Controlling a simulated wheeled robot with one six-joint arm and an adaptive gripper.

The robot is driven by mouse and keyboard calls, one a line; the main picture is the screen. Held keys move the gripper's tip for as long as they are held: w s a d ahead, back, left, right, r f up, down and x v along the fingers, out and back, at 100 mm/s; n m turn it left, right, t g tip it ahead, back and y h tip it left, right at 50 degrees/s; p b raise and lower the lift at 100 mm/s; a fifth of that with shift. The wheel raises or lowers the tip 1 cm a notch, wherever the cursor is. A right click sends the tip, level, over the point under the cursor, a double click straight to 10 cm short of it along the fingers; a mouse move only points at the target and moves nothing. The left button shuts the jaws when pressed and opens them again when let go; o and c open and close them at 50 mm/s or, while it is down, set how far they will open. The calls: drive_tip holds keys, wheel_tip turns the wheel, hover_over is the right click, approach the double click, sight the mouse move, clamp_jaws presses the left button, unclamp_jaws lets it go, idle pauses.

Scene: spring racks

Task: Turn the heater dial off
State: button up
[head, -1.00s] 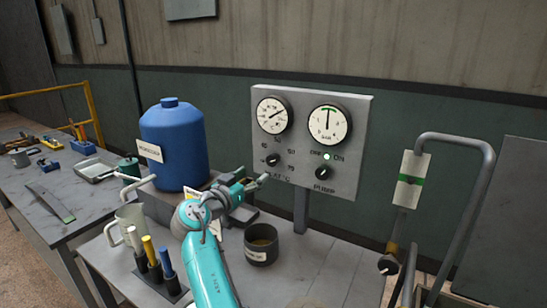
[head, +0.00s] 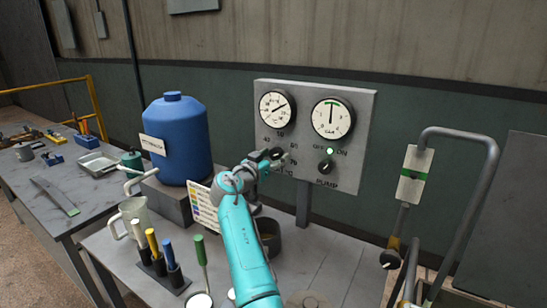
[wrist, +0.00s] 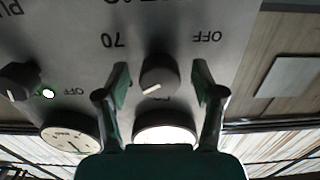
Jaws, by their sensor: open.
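The heater dial (wrist: 158,72) is a round black knob on a grey panel (head: 350,172), seen upside down in the wrist view. Its white mark points down and slightly left in that view, toward the gauge side. The word OFF (wrist: 207,37) is up and right of the dial there, and 70 (wrist: 112,40) is up and left. My gripper (wrist: 160,85) is open, with one finger on each side of the dial and a gap on both sides. In the head view my gripper (head: 272,162) is at the panel and partly covers the dial and its labels.
The pump knob (head: 325,167) and a lit indicator (head: 330,151) are beside the dial. Two gauges sit above, one of them a bar gauge (head: 332,118). A blue tank (head: 176,140) and a dark cup (head: 269,238) are near my arm. A lever frame (head: 478,190) stands at right.

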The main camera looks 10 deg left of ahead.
drive_tip(key=c, duration=1.1)
drive_tip(key=shift+c, duration=0.2)
drive_tip(key=shift+n, duration=0.3)
